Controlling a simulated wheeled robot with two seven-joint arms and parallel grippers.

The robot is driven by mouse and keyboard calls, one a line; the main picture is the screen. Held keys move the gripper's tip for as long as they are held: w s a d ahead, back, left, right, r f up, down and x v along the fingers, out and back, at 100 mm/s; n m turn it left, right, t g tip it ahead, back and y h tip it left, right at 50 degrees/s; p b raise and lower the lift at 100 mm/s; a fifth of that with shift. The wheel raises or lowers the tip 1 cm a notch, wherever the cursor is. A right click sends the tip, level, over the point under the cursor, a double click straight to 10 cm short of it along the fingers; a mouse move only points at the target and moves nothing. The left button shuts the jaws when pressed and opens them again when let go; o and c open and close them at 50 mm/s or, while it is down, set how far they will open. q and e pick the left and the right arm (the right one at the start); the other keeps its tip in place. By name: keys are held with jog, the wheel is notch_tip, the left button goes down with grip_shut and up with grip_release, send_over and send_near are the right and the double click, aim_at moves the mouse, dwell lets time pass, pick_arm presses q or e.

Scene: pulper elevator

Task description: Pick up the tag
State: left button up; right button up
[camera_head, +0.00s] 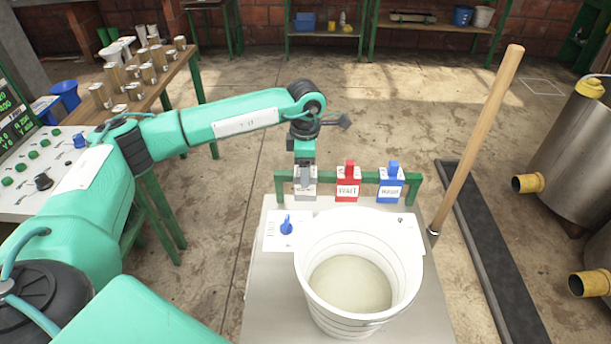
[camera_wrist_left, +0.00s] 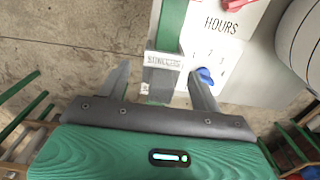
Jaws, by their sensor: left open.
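Three tags hang on a green rail (camera_head: 338,176) at the back edge of a metal table: a grey-white tag (camera_head: 305,191) at left, a red tag (camera_head: 347,187) reading WAIT in the middle, and a blue tag (camera_head: 390,186) at right. My left gripper (camera_head: 305,176) points down over the grey-white tag and hides its upper part. In the left wrist view my open left gripper (camera_wrist_left: 160,85) has one finger on each side of the grey-white tag (camera_wrist_left: 163,61), with gaps visible. I cannot tell the depth between fingertips and tag. My right gripper is out of view.
A white bucket (camera_head: 322,246) of pale liquid stands on the metal table (camera_head: 270,315), in front of the tags. A blue knob (camera_head: 286,226) is on a white panel beside it. A wooden pole (camera_head: 478,135) leans at right. A wooden table (camera_head: 165,88) holds several metal cups.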

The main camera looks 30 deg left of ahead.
pick_arm(q)
jog(key=shift+f, duration=0.3)
jog(key=c, duration=1.1)
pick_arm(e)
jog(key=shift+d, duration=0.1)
pick_arm(q)
jog(key=shift+o, duration=0.2)
